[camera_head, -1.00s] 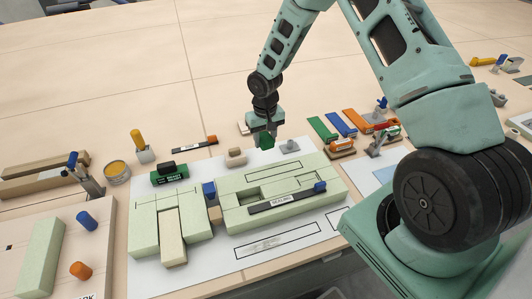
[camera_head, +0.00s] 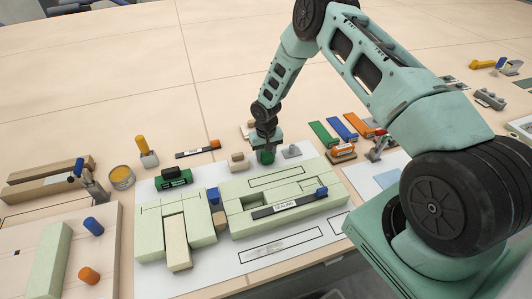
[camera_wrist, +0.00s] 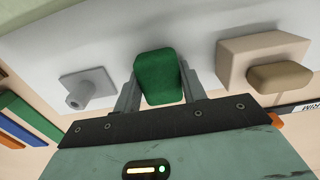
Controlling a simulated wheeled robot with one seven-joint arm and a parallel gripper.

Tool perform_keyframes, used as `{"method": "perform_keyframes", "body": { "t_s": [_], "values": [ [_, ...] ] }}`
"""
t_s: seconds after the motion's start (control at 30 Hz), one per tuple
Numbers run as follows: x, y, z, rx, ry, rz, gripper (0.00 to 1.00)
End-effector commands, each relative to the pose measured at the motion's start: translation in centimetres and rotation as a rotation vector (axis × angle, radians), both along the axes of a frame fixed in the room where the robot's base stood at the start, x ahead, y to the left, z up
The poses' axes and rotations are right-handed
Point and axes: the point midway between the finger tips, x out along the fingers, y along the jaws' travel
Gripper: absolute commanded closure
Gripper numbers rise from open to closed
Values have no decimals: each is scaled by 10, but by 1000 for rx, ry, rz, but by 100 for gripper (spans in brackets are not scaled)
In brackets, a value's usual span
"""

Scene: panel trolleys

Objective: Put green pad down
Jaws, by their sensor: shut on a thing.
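The green pad (camera_wrist: 159,78) is a dark green block with rounded edges, held between the two fingers of my gripper (camera_wrist: 160,95) in the wrist view. In the head view my gripper (camera_head: 265,154) points down behind the pale green panel block (camera_head: 285,212), with the green pad (camera_head: 267,158) at its tips. The pad is low over the white sheet. I cannot tell whether it touches the surface.
A grey knobbed piece (camera_wrist: 88,89) is left of the pad in the wrist view, and a beige block with a tan top (camera_wrist: 265,62) is right. Green, blue and orange strips (camera_head: 341,128) lie right in the head view. A black-and-green block (camera_head: 173,179) stands left.

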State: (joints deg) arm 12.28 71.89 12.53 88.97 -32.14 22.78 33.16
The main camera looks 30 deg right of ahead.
Motion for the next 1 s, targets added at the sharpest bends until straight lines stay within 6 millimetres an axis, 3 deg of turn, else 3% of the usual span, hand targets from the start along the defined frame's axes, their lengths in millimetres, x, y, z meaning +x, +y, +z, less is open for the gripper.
{"method": "perform_keyframes", "body": {
  "t_s": [0.33, 0.37, 0.4, 0.43, 0.8, 1.0],
  "values": [
    [0, 0, -5, 0, -1, -1, 84],
    [0, 0, -3, 0, -1, -1, 51],
    [0, 0, -3, 0, -1, -1, 39],
    [0, 0, -3, 0, 0, -1, 37],
    [1, -1, 3, 0, -2, 0, 37],
    [1, -1, 35, -2, -5, -1, 37]
  ]
}}
